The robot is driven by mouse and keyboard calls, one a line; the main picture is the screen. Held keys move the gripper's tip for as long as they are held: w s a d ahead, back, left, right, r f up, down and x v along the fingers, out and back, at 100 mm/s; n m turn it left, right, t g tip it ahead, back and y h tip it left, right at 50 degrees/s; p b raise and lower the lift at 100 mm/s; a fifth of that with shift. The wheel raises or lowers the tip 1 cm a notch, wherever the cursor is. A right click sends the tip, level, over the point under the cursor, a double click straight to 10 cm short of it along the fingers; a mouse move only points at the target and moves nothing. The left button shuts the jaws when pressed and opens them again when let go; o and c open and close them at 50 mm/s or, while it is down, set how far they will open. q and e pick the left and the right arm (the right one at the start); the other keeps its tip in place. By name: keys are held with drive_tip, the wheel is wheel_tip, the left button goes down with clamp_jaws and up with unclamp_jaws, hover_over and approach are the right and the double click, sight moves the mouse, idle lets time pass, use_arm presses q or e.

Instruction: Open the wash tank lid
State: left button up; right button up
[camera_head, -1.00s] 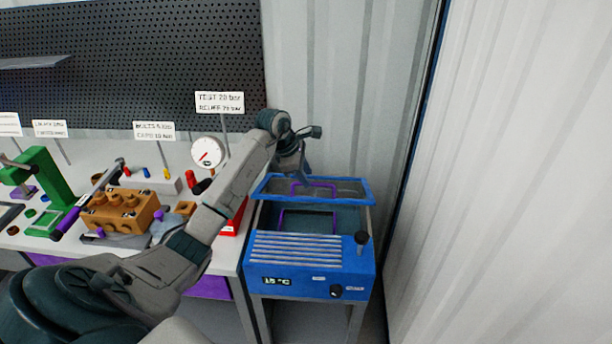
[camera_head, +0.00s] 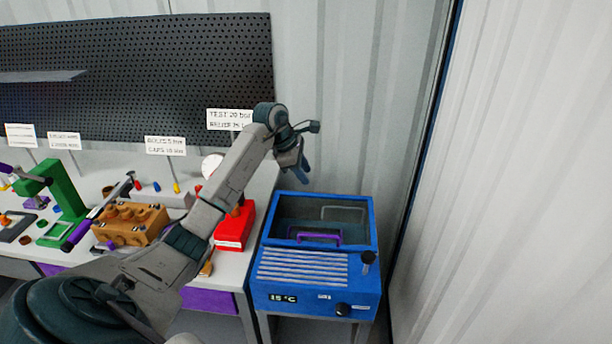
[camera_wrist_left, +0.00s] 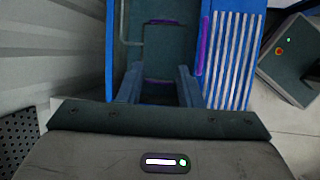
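The blue wash tank (camera_head: 320,298) stands on a frame at the right end of the bench. Its lid (camera_head: 271,222), a blue frame around a see-through panel, appears to lie flat on top; I see no raised panel. A purple handle (camera_head: 316,236) shows near the front edge of the top, behind the slats. My left gripper (camera_head: 300,172) is above the tank's back left part, clear of the lid and handle. In the left wrist view its two fingers (camera_wrist_left: 158,85) are apart with nothing between them, over the top. My right gripper is out of view.
A red box (camera_head: 235,228), an orange pump block (camera_head: 130,225) and a green press (camera_head: 62,195) are on the bench to the left. The ribbed wall is close behind and right.

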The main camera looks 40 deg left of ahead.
use_arm(q)
drive_tip(key=shift+s+a+r+p, duration=0.1)
drive_tip(key=shift+a+r+p, duration=0.15)
drive_tip(key=shift+r, duration=0.4)
drive_tip(key=shift+a+r+p, duration=0.2)
drive_tip(key=shift+a+r, duration=0.15)
drive_tip(key=shift+r, duration=0.35)
drive_tip(key=shift+s+a+r+p, duration=0.1)
drive_tip(key=shift+a+r+p, duration=0.15)
drive_tip(key=shift+r, duration=0.4)
drive_tip(key=shift+w+f+b, duration=0.1)
drive_tip(key=shift+b, duration=0.2)
